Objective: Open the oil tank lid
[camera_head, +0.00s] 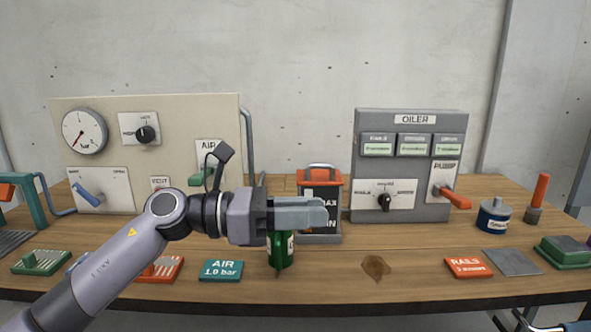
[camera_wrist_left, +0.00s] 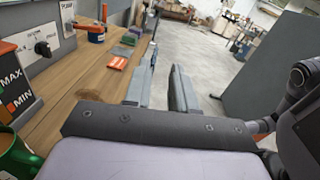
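The oil tank (camera_head: 331,222) stands on the table just left of the oiler panel. It is a dark box with MAX and MIN marks. Its orange lid (camera_head: 320,177) sits on top under a grey arched handle (camera_head: 321,167); it looks closed. My left gripper (camera_head: 325,212) is in front of the tank, hiding part of its front, with fingers pointing right. In the left wrist view its fingers (camera_wrist_left: 165,85) are apart with nothing between them. The tank's side (camera_wrist_left: 14,88) shows at the left edge there. My right gripper (camera_head: 525,321) shows only in part at the bottom right.
A green oil can (camera_head: 282,251) stands below my left gripper, partly hidden. The oiler panel (camera_head: 370,165) with an orange pump lever (camera_head: 455,197) stands right of the tank. A gauge panel (camera_head: 100,150) stands left. Several coloured plates line the table's front.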

